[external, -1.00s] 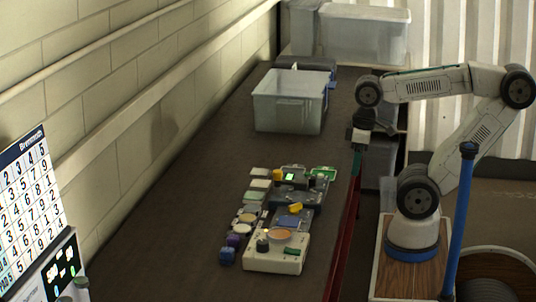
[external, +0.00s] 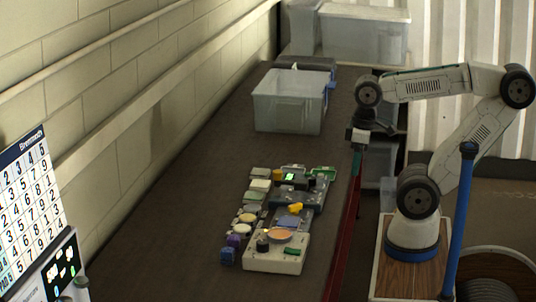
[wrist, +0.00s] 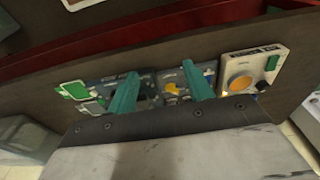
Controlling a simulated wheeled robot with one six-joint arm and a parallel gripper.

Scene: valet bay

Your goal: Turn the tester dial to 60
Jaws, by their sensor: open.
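Several small devices stand in a row on the dark bench. The nearest is a cream box (external: 290,262) with an orange disc (external: 278,234) and a dark knob (external: 262,246); it is at the right in the wrist view (wrist: 262,62). Behind it are grey units with a yellow knob (external: 295,208), which also shows in the wrist view (wrist: 171,88). A unit with a lit green display (external: 289,177) is farther back. I cannot tell which is the tester, nor read any dial setting. My gripper (wrist: 160,70) is open, with teal fingers apart and nothing between them, by the bench's right edge.
A clear bin (external: 290,105) stands on the bench beyond the devices, with another clear bin (external: 365,40) at the far end. Small coloured blocks and round pieces (external: 240,228) lie left of the devices. A blue post (external: 460,220) stands near my base. The bench's left side is bare.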

